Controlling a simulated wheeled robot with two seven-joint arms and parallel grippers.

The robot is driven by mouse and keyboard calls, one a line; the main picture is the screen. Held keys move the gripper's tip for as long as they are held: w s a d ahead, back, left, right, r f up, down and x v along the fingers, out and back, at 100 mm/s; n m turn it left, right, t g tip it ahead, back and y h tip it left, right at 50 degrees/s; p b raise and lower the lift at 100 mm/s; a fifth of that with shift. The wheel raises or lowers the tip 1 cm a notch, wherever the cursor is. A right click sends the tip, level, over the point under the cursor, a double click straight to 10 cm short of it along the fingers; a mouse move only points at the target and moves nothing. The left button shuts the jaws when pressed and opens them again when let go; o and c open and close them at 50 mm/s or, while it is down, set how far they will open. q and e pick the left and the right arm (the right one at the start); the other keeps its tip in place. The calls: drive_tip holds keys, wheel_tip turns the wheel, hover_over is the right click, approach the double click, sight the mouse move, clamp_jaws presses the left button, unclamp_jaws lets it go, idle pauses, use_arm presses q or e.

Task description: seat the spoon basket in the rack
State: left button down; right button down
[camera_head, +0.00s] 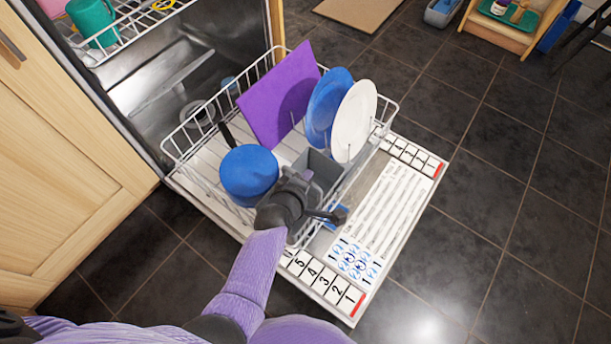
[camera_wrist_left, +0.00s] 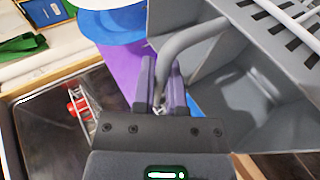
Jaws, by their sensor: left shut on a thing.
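The spoon basket (camera_head: 320,167) is a grey open box with compartments, at the front right part of the white wire rack (camera_head: 172,158). My left gripper (camera_head: 304,180) is above it and hides part of it. In the left wrist view the basket (camera_wrist_left: 222,98) fills the right side, and my left gripper (camera_wrist_left: 164,98) is shut on its curved grey handle (camera_wrist_left: 188,40). The basket's underside is hidden, so I cannot tell whether it rests on the rack floor. My right gripper is not in view.
In the rack stand a blue pot (camera_head: 249,174), a purple board (camera_head: 280,96), a blue plate (camera_head: 325,105) and a white plate (camera_head: 354,120). The open dishwasher door (camera_head: 385,215) lies under the rack.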

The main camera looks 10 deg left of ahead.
use_arm(q)
drive_tip(key=shift+f+b, duration=0.6)
drive_tip(key=shift+f, duration=0.2)
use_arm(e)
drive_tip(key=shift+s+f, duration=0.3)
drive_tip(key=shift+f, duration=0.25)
use_arm(q)
drive_tip(key=c, duration=0.6)
unclamp_jaws()
drive_tip(key=shift+r, duration=0.15)
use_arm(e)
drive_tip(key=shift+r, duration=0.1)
